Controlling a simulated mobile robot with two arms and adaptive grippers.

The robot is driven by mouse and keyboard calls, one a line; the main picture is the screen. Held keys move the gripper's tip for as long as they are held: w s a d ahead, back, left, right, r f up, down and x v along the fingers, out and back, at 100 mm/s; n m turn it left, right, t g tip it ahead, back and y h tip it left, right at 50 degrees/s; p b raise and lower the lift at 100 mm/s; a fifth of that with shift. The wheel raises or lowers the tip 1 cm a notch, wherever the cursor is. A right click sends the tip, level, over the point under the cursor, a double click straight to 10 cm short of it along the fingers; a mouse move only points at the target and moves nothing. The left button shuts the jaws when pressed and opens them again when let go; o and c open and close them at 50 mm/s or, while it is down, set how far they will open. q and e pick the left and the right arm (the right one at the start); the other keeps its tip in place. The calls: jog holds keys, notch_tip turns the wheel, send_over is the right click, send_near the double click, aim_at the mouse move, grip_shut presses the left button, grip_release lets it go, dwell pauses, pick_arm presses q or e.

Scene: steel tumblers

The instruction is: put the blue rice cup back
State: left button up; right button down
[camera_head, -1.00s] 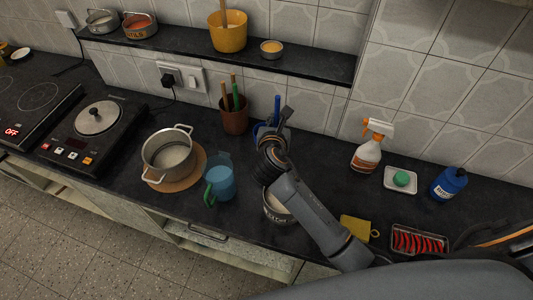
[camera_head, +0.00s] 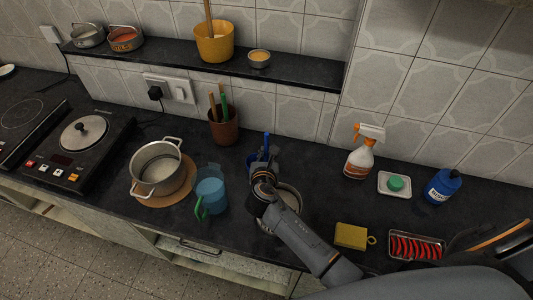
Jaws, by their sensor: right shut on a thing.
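The blue rice cup (camera_head: 251,160) is mostly hidden behind my right gripper (camera_head: 263,158); only part of its blue body and its upright blue handle (camera_head: 267,140) show. The right gripper is shut on it, behind the metal tin. I cannot tell whether the cup touches the counter. The round metal tin (camera_head: 294,191) with pale contents stands in front, partly covered by my right arm. My left gripper is not in view.
A blue jug with a green handle (camera_head: 211,190) stands left of the tin, beside a steel pot (camera_head: 158,169). A brown utensil pot (camera_head: 223,127) is behind. A spray bottle (camera_head: 360,158), a yellow sponge (camera_head: 350,236) and a blue bottle (camera_head: 442,187) stand right.

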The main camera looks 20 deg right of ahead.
jog(key=c, duration=1.4)
grip_release()
jog(key=shift+s+r, duration=0.1)
jog(key=shift+r, duration=0.05)
jog(key=v, duration=1.2)
jog(key=shift+a+b, duration=0.1)
jog(key=shift+b, duration=0.25)
